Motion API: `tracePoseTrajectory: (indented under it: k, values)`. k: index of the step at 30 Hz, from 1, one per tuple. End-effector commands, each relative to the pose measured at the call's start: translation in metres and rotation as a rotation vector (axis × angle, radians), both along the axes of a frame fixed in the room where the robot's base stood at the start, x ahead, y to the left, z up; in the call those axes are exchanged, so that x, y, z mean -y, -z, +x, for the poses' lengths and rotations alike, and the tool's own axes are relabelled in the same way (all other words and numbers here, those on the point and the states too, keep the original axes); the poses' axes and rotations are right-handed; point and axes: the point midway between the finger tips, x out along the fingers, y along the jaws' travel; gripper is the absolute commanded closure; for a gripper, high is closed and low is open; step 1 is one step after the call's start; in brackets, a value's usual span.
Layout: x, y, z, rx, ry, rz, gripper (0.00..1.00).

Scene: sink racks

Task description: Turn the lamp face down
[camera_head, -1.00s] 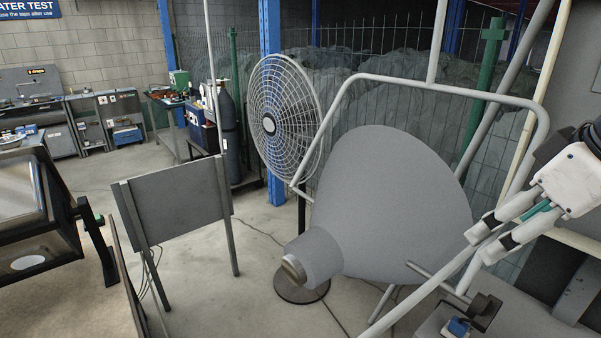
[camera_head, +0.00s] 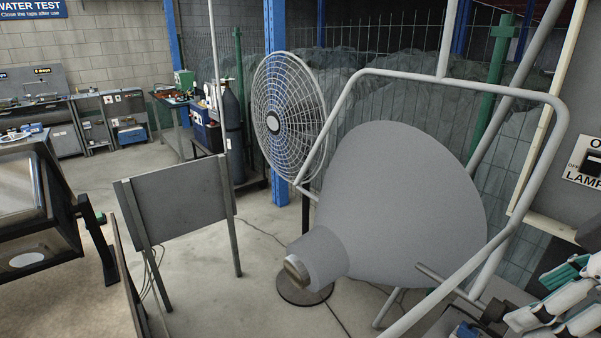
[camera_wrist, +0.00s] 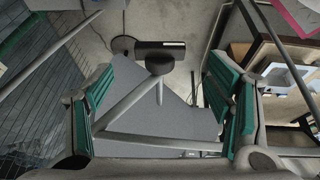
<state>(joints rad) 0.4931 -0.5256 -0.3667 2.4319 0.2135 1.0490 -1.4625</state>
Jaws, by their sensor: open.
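The lamp (camera_head: 405,200) is a large grey cone held in a bent tube frame (camera_head: 455,84). Its narrow end with a metal cap (camera_head: 297,270) points down and left, its wide end up and right. The open face is hidden from the head view. A short bar (camera_head: 447,284) sticks out low on its right side. My gripper (camera_head: 545,295) is at the lower right, partly cut off by the picture edge. In the wrist view my gripper (camera_wrist: 160,68) is open, its teal pads wide apart. A dark knob (camera_wrist: 160,63) and grey tubes show between them; contact is not visible.
A fan (camera_head: 287,118) stands behind the lamp's left side, before a wire fence. A grey panel on legs (camera_head: 184,200) stands left of it. A wall panel with a lamp switch (camera_head: 594,163) is at the right edge. Open floor lies at middle left.

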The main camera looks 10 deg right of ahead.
Motion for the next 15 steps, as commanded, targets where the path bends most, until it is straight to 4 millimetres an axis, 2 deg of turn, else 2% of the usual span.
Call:
tracePoseTrajectory:
  k: [1,6,15]
  values:
    - [-0.002,0.011,0.003,-0.005,0.001,0.003,0.27]
    - [-0.005,0.038,0.014,-0.005,0.001,0.003,0.27]
    - [-0.008,0.059,0.023,-0.001,0.001,0.0,0.27]
